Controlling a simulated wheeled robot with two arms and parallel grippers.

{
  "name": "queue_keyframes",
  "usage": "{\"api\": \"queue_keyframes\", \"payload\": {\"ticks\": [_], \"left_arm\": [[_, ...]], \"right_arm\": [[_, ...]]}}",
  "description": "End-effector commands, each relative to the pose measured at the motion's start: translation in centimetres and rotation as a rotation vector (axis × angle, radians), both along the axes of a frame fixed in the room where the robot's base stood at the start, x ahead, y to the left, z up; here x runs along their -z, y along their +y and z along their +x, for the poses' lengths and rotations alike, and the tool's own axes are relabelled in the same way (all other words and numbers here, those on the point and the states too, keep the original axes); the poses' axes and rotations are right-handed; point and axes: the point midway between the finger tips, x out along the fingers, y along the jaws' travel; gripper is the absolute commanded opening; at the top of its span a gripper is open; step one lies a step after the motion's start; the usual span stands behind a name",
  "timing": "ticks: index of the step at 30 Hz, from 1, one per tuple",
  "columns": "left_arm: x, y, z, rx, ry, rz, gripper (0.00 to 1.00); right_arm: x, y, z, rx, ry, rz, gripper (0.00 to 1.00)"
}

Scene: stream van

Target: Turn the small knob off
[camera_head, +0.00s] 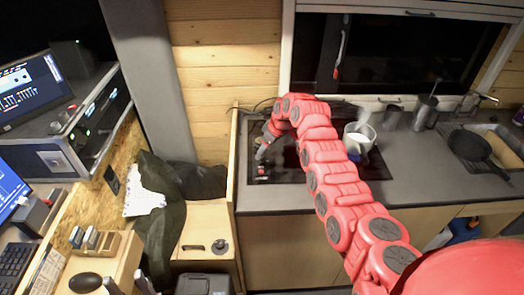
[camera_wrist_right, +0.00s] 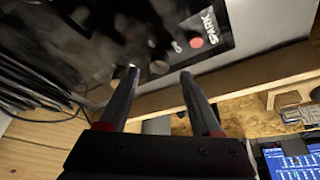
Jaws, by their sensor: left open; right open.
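The black cooktop (camera_head: 290,150) is set in the grey counter. Its control panel (camera_head: 262,171) is at the front left corner, small and partly dark in the head view. In the right wrist view, a small round knob (camera_wrist_right: 159,67) shows close to the gap between the fingertips of my right gripper (camera_wrist_right: 159,74). The fingers are apart and I cannot tell whether they touch the knob. In the head view this gripper (camera_head: 262,152) is above the panel. My left gripper (camera_head: 129,284) shows only as two grey fingers, apart and empty, at the bottom left.
A wooden partition (camera_head: 233,160) borders the counter on the left. A dark pan (camera_head: 470,147) lies at the sink.

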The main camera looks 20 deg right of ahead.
Motion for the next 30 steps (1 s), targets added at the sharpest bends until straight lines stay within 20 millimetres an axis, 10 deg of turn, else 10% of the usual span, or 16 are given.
{"api": "queue_keyframes", "payload": {"ticks": [23,30], "left_arm": [[-1.1,0.0,0.0,0.000,0.000,0.000,0.50],[-1.1,0.0,0.0,0.000,0.000,0.000,0.50]], "right_arm": [[3.5,0.8,1.1,0.000,0.000,0.000,0.65],[3.5,0.8,1.1,0.000,0.000,0.000,0.27]]}}
